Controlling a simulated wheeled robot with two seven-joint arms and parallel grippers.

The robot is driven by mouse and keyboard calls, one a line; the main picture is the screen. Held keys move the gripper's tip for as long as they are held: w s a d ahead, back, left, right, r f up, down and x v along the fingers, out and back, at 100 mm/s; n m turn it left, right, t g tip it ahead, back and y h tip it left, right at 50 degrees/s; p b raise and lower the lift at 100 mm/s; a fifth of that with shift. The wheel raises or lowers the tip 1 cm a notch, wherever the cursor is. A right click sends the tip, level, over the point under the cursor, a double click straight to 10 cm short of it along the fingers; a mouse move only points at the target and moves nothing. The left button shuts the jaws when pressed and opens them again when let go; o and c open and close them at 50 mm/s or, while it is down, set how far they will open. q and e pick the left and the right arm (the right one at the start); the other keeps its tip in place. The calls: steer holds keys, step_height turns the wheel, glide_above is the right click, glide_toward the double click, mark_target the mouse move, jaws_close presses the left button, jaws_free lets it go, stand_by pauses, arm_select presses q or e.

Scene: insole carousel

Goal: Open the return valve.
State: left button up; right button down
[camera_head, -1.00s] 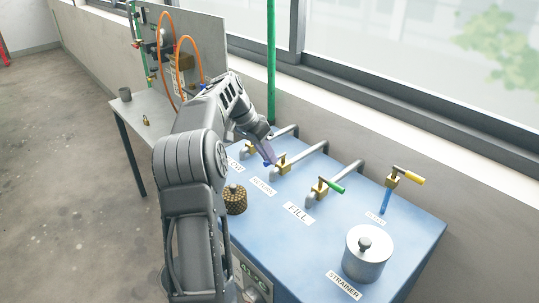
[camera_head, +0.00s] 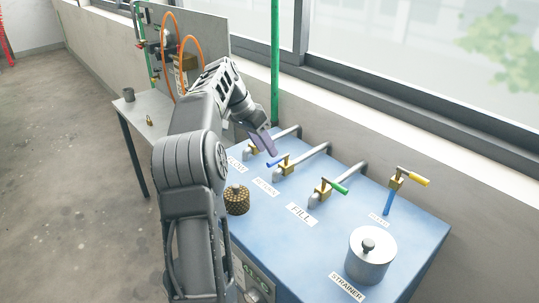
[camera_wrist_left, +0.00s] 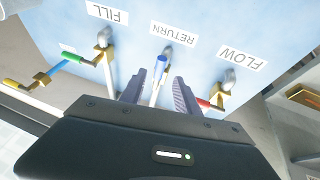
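The return valve's blue handle (camera_head: 277,161) sits on a brass body on the middle-left pipe, behind the RETURN label (camera_head: 265,187). The handle lies roughly along its pipe, unlike the green fill handle. In the left wrist view the blue handle (camera_wrist_left: 161,65) appears between and just beyond my two fingertips. My left gripper (camera_head: 264,143) is above and slightly left of the handle in the head view. Its fingers (camera_wrist_left: 159,90) are apart, and I see no contact with the handle. My right gripper is not in view.
The green fill handle (camera_head: 338,188) stands to the right, and the red flow handle (camera_wrist_left: 205,103) is beside my fingers. A yellow-handled valve (camera_head: 413,177), a strainer pot (camera_head: 370,256) and a knobbly brown cap (camera_head: 237,200) are on the blue tank top (camera_head: 318,238).

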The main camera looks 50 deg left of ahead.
arm_select(q)
steer(key=p+v, duration=0.2)
steer(key=v, duration=0.2)
steer(key=shift+p, duration=0.3)
steer(key=shift+f, duration=0.1)
